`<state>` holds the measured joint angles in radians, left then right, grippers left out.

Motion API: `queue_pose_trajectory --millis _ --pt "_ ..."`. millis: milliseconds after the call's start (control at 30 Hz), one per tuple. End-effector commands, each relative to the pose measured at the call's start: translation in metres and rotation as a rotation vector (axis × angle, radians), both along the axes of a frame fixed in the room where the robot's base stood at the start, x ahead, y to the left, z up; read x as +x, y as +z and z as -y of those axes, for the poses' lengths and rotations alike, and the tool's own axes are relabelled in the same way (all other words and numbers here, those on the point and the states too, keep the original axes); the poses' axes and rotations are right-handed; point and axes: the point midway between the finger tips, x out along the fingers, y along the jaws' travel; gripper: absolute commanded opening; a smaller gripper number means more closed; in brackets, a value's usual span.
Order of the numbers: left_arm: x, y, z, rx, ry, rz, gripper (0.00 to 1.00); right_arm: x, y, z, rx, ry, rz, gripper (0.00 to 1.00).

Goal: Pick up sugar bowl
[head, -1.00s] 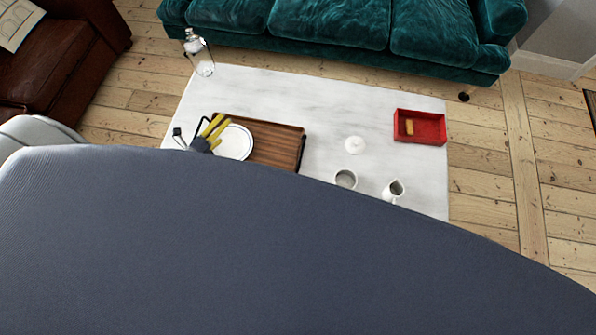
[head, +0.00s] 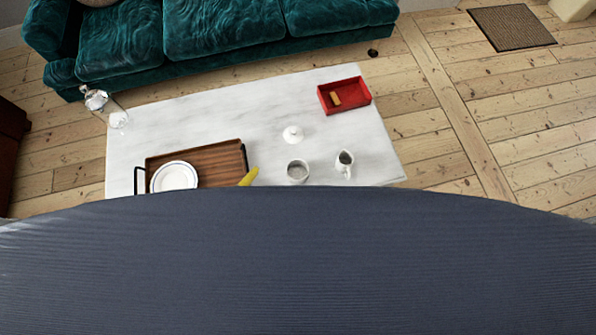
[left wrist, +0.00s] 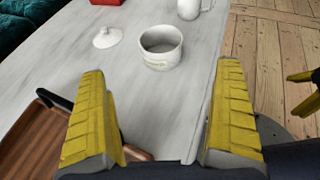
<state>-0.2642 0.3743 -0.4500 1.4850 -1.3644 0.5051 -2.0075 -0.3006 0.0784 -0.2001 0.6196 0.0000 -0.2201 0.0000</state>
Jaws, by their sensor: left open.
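The sugar bowl (head: 297,172) is a small white open pot standing upright near the front edge of the marble table (head: 230,115). A white knobbed lid (head: 293,134) lies behind it. In the left wrist view the bowl (left wrist: 160,47) stands ahead, between the lines of my two yellow fingers, with the lid (left wrist: 107,38) to its left. My left gripper (left wrist: 160,82) is open and empty, short of the bowl and not touching it. In the head view only a yellow fingertip (head: 249,177) shows, left of the bowl. Yellow finger parts of my right gripper (left wrist: 303,90) show at the right edge, cut off.
A white creamer (head: 344,165) stands close right of the bowl. A wooden tray (head: 215,160) with a plate (head: 174,177) is at left. A red box (head: 344,95) and a glass decanter (head: 107,108) stand farther back. A teal sofa (head: 210,35) is behind the table.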

Motion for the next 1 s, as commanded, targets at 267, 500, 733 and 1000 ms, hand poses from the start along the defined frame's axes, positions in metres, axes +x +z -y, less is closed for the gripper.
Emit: queue_pose_trajectory --millis 267,500,733,1000 --pt "0.031 -0.019 0.038 -0.004 0.002 -0.001 1.0 0.001 0.0 0.0 0.0 0.0 0.001 1.0" --pt "0.048 -0.032 0.06 -0.002 0.003 -0.002 1.0 0.001 0.0 0.0 -0.001 0.0 0.001 1.0" --pt "0.054 -0.036 0.068 -0.001 0.003 -0.001 1.0 0.001 0.0 0.0 -0.001 0.0 0.001 1.0" --pt "0.069 -0.043 0.09 -0.005 0.004 -0.003 1.0 0.001 0.0 0.001 -0.002 0.0 0.002 1.0"
